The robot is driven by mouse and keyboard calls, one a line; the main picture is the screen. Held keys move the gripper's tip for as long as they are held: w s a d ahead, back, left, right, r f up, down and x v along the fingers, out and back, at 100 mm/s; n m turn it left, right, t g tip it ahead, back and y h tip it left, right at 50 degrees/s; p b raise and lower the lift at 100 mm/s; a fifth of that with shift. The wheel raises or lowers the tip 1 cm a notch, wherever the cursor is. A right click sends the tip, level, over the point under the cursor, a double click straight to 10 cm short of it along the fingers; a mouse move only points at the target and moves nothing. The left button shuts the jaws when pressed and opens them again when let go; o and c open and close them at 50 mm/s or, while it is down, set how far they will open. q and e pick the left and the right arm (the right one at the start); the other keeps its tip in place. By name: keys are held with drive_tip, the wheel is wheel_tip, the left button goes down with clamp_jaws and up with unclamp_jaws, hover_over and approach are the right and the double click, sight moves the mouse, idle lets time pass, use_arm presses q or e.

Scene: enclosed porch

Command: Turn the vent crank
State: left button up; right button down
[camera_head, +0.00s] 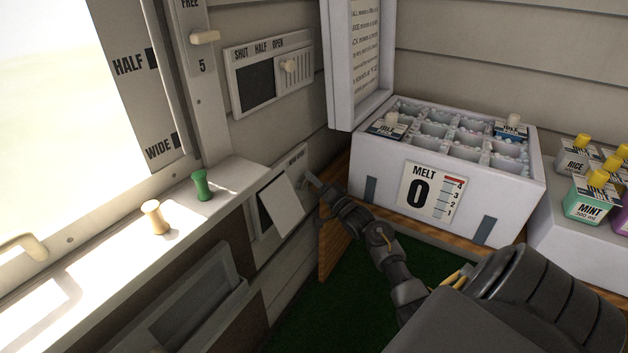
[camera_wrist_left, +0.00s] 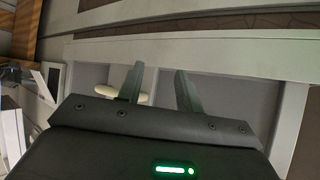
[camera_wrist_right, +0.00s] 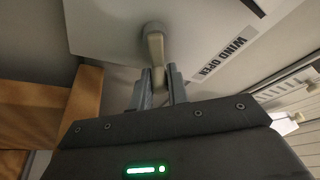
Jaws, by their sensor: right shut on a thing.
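The vent crank (camera_wrist_right: 155,45) is a pale bent lever on a light plate lettered WIND OPEN, seen in the right wrist view. My right gripper (camera_wrist_right: 157,85) is shut on the crank's lower end. In the head view my right gripper (camera_head: 312,182) reaches the low wall panel (camera_head: 262,222), beside a tilted white flap (camera_head: 282,205); its fingers and the crank are hard to make out there. My left gripper (camera_wrist_left: 160,88) shows only in its wrist view, fingers apart. A cream handle (camera_wrist_left: 132,98) lies behind its left finger; I cannot tell whether they touch.
A white compartment box (camera_head: 440,170) with an open lid and MELT gauge stands right of the right gripper. A wooden board (camera_head: 334,225) is close below that gripper. A sill (camera_head: 120,225) with green (camera_head: 201,186) and cream (camera_head: 153,217) pegs runs along the left.

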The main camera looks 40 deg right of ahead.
drive_tip(key=shift+m+p, duration=0.5)
drive_tip(key=shift+p, duration=0.3)
use_arm(q)
drive_tip(key=s+a+f+n+g+y+p, duration=0.1)
drive_tip(key=s+a+f+g+y, duration=0.1)
drive_tip(key=s+a+g, duration=0.25)
drive_tip(key=s+a+f+n+g+y+p, duration=0.1)
drive_tip(key=s+a+f+g, duration=0.2)
drive_tip(key=s, duration=0.2)
use_arm(e)
drive_tip(key=shift+m+g, duration=0.3)
drive_tip(key=shift+m, duration=0.2)
drive_tip(key=m+p, duration=0.1)
drive_tip(key=m+h+p, duration=0.1)
drive_tip(key=p, duration=0.1)
drive_tip(key=shift+w+d+f+g, duration=0.1)
drive_tip(key=shift+d+f+g, duration=0.05)
drive_tip(key=shift+f+g, duration=0.15)
drive_tip(key=m+p, duration=0.2)
drive_tip(key=shift+f+g+p, duration=0.3)
drive_tip(key=shift+f+p, duration=0.05)
use_arm(q)
wheel_tip(320, 180, down, 15)
drive_tip(key=shift+w+d+r, duration=0.15)
drive_tip(key=shift+w+d, duration=0.05)
drive_tip(key=shift+d, duration=0.25)
use_arm(e)
drive_tip(key=shift+f+m, duration=0.2)
drive_tip(key=shift+m, duration=0.1)
